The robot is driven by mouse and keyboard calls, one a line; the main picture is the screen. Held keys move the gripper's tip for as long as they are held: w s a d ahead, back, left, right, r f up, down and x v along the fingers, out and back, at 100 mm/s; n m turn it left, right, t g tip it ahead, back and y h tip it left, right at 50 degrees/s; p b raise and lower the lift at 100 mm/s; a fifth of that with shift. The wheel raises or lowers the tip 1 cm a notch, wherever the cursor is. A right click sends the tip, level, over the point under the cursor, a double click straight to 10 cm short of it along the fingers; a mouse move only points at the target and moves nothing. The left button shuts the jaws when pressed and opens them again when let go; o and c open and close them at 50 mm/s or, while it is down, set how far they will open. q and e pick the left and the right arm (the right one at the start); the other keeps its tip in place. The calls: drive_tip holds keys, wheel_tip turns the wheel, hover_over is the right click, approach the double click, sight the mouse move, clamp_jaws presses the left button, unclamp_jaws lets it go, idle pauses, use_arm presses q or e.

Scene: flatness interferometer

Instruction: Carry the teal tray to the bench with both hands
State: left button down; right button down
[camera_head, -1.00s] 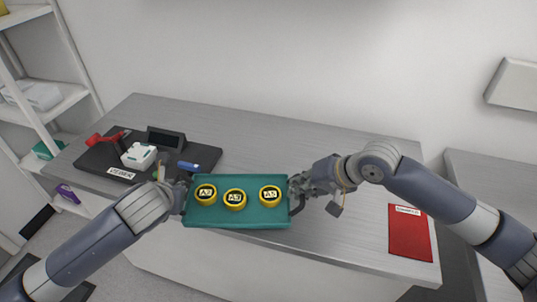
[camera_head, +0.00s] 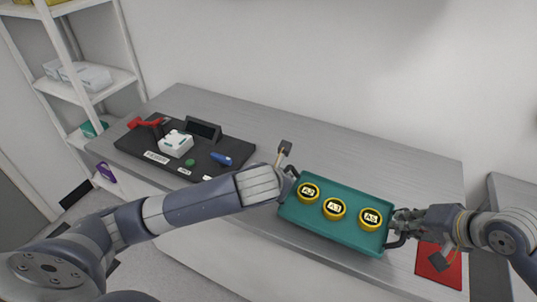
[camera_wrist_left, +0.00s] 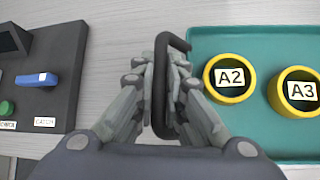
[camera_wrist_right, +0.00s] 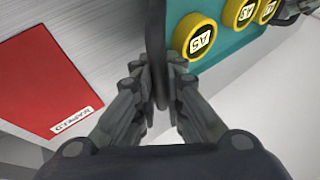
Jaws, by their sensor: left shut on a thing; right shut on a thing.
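The teal tray (camera_head: 318,224) is held over the front part of the grey bench (camera_head: 330,150), tilted in the head view, its right end nearer to me. Three yellow round pieces labelled A2 (camera_head: 308,192), A3 (camera_head: 333,209) and A5 (camera_head: 370,218) sit in it. My left gripper (camera_wrist_left: 165,85) is shut on the tray's dark left handle (camera_wrist_left: 160,60). My right gripper (camera_wrist_right: 155,85) is shut on the dark right handle (camera_wrist_right: 155,35). I cannot tell whether the tray touches the bench.
A black board (camera_head: 235,152) with a white device (camera_head: 176,143), a red clamp-like part (camera_head: 145,122) and a blue item (camera_head: 221,158) lies at the bench's left. A red labelled sheet (camera_wrist_right: 45,80) lies by my right gripper. The bench's back middle is clear. White shelves (camera_head: 100,90) stand left.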

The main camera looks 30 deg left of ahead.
use_arm(q)
drive_tip(key=shift+f+b, duration=0.2)
drive_tip(key=shift+b, duration=0.1)
use_arm(e)
drive_tip(key=shift+f, duration=0.2)
